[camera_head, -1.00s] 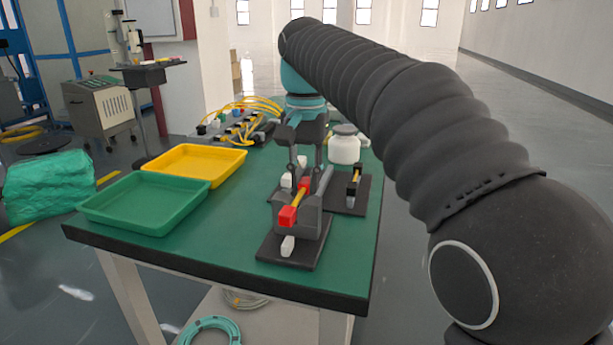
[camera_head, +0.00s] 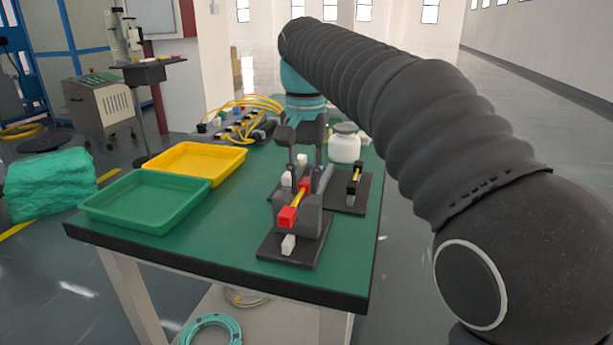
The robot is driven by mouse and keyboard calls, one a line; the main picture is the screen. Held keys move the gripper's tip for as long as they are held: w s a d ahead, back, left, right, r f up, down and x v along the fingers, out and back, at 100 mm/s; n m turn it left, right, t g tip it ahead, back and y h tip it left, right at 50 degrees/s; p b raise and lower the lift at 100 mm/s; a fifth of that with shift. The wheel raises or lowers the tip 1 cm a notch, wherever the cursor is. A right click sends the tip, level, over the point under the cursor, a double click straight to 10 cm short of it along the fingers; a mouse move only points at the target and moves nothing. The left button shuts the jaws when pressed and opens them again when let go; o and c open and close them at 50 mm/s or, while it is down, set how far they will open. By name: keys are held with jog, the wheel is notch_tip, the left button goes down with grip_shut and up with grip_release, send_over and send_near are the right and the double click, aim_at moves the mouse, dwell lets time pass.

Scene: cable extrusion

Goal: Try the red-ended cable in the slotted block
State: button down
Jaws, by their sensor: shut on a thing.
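The red-ended cable (camera_head: 298,200) has a yellow middle and red ends. It lies along the top of the grey slotted block (camera_head: 312,222), its near red end sticking out at the front. The block stands on a dark base plate (camera_head: 285,250) near the table's front edge. My gripper (camera_head: 305,170) is over the block, its fingers pointing down and closed on the cable near its far end. The fingertips are partly hidden, and I cannot tell how deep the cable sits in the slot. A white piece (camera_head: 288,244) protrudes low at the block's front.
A second dark fixture (camera_head: 355,190) with a yellow-and-black piece stands behind right. A white jar (camera_head: 345,145) is at the back. A green tray (camera_head: 145,220) and yellow tray (camera_head: 180,177) lie left. Yellow cables with a connector rack (camera_head: 240,128) are at the back left.

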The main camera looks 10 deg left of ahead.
jog(key=shift+f, duration=0.25)
jog(key=c, duration=0.9)
grip_release()
jog(key=shift+c, duration=0.2)
notch_tip(320, 180, up, 7)
jog(key=shift+f, duration=0.1)
jog(key=shift+d+r, duration=0.2)
jog(key=shift+r, duration=0.1)
jog(key=s+d+f+t, duration=0.1)
jog(key=s+d+f, duration=0.25)
jog(key=d, duration=0.55)
jog(key=s+d+f+t, duration=0.2)
jog(key=s+d+f, duration=0.15)
jog(key=d, duration=0.55)
jog(key=s+d+f+t, duration=0.1)
jog(key=s+d+f, duration=0.3)
jog(key=s+f, duration=0.2)
jog(key=s+d+f+n+t, duration=0.1)
jog(key=s+d+f, duration=0.4)
jog(key=s+f, duration=0.2)
notch_tip(320, 180, down, 3)
jog(key=shift+r+t, duration=0.1)
jog(key=shift+t, duration=0.2)
